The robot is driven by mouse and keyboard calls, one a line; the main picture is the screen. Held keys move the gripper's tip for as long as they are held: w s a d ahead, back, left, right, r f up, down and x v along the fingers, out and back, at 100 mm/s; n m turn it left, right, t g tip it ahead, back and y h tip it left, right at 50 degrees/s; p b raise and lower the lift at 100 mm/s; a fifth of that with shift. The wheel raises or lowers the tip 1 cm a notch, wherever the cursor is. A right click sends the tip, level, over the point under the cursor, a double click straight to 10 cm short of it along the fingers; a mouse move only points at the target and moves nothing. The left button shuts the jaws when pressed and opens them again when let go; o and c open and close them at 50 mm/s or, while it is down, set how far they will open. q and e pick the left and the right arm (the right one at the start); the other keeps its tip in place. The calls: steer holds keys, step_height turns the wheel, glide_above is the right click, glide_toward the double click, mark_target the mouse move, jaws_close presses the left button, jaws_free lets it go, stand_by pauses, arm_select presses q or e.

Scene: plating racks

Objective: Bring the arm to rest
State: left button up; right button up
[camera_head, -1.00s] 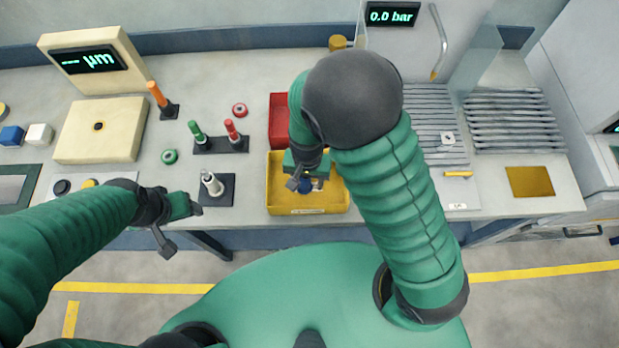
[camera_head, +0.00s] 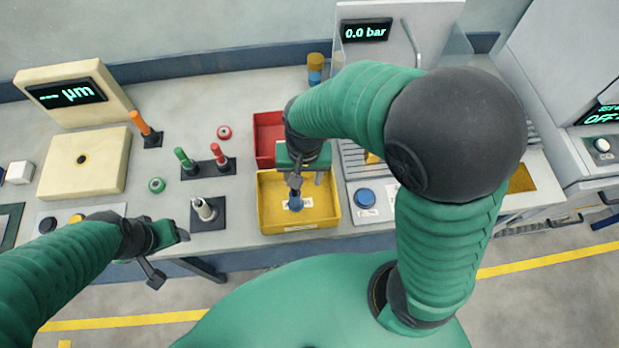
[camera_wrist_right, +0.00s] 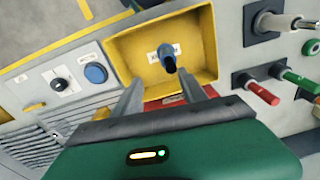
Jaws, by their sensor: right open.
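My right gripper (camera_head: 297,180) hangs over the yellow bin (camera_head: 328,222), with its arm bent at a large dark elbow on the right. In the right wrist view its two fingers (camera_wrist_right: 160,92) are spread apart with nothing between them. A blue-ended piece (camera_head: 296,202) is in the yellow bin, near the bin's label. It also shows beyond the fingertips in the right wrist view (camera_wrist_right: 167,57), apart from them. My left gripper (camera_head: 182,236) is by the bench's front edge at the left, empty as far as I see; its jaw gap is not clear.
A red bin (camera_head: 266,132) stands behind the yellow one. To the left are a holder with green and red handled tools (camera_head: 208,168), a pale metal-tipped piece (camera_head: 205,209) on a dark base, and a cream gauge (camera_head: 84,162). A blue button (camera_head: 365,198) is to the right.

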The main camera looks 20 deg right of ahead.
arm_select(q)
steer(key=shift+d+f+b, duration=0.35)
steer(key=shift+d+b, duration=0.1)
steer(key=shift+d, duration=0.15)
arm_select(e)
steer(key=s+d+n+t, duration=0.2)
steer(key=s+d+n, duration=0.1)
steer(key=d, duration=0.4)
steer(key=shift+f+n, duration=0.15)
steer(key=shift+n, duration=0.45)
arm_select(q)
steer(key=shift+a, duration=0.15)
arm_select(e)
steer(key=shift+s, duration=0.1)
